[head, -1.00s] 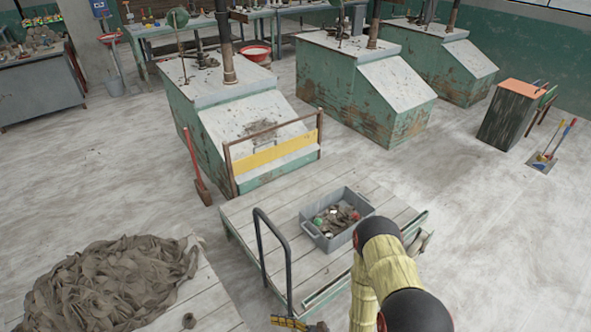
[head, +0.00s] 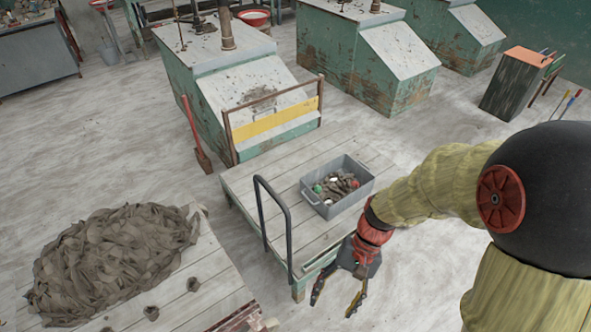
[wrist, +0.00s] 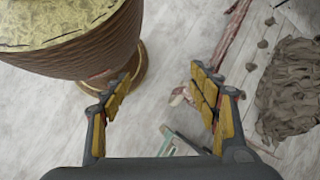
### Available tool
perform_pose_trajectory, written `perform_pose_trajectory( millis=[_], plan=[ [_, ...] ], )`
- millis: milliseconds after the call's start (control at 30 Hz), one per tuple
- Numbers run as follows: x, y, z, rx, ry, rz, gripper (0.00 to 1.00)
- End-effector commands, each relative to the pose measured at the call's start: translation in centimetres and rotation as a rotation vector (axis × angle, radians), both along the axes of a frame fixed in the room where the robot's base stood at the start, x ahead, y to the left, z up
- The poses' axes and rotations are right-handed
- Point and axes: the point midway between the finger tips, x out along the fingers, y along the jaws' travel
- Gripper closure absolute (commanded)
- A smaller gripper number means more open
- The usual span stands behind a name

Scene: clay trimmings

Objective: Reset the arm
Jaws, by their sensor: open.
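My gripper (head: 338,291) is open and empty in the head view. It hangs in the air near the front right edge of the cart, with its fingers pointing down. The wrist view shows its two yellow-padded fingers (wrist: 163,98) spread apart with floor between them. My arm reaches in from the right, in a yellowish sleeve. A grey bin (head: 327,206) with scraps and a few red, green and white items stands on the wooden cart (head: 240,185), behind my gripper.
A heap of clay trimmings (head: 110,262) lies on a wooden platform (head: 205,300) at the left, with several small lumps (head: 151,313) beside it. Green machines (head: 375,85) stand behind the cart. A red-handled shovel (head: 197,140) leans left of the cart. Open floor lies at the left.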

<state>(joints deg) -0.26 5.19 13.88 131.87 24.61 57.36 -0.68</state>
Motion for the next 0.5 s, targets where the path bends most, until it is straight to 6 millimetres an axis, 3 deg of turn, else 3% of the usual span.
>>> perform_pose_trajectory(
  millis=[200, 500],
  plan=[
    [1.4, -4.5, 5.1, -0.135, -0.278, 0.142, 0.39],
    [2.1, -8.8, 13.2, -0.297, -0.615, 0.258, 0.39]
  ],
)
